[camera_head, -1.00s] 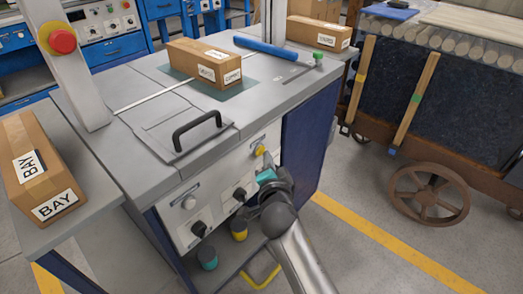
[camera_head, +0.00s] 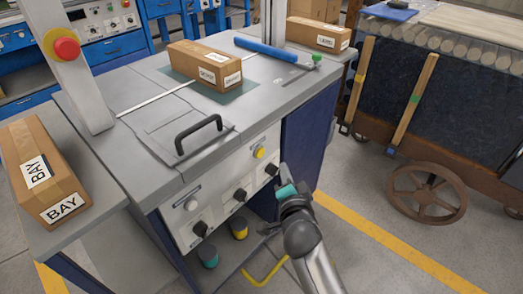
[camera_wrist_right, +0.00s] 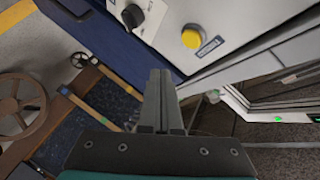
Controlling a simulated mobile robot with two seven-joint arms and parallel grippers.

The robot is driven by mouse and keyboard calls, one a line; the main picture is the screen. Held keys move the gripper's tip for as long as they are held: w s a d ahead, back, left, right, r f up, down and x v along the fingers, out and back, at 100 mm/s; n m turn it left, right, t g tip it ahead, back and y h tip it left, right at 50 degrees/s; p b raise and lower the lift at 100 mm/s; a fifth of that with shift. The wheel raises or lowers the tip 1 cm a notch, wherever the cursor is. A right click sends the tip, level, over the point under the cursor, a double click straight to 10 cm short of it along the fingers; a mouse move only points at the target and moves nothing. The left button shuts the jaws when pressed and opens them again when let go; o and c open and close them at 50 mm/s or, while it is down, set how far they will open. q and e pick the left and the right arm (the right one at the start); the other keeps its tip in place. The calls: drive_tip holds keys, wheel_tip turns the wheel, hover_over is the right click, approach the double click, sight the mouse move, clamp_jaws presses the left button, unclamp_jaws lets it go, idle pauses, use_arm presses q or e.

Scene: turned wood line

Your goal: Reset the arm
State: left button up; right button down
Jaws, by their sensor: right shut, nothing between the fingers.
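My right arm comes up from the bottom of the head view. Its gripper (camera_head: 283,170) is in front of the machine's blue side edge, to the right of the control panel (camera_head: 222,190). In the wrist view its two dark fingers (camera_wrist_right: 160,76) are together, with nothing between them. The fingertips are small and hard to make out in the head view. The yellow button (camera_head: 258,152) on the panel shows clear of the gripper, and it also shows in the wrist view (camera_wrist_right: 191,38). My left gripper is out of view.
The grey machine (camera_head: 140,85) carries a cardboard box (camera_head: 198,60) and a black handle (camera_head: 200,133). Another box (camera_head: 40,165) lies on the left side table. A wheeled wooden cart (camera_head: 430,110) stands at the right. The floor with a yellow line (camera_head: 385,238) is clear between.

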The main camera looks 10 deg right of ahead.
drive_tip(key=shift+s+d, duration=0.1)
idle(0.4)
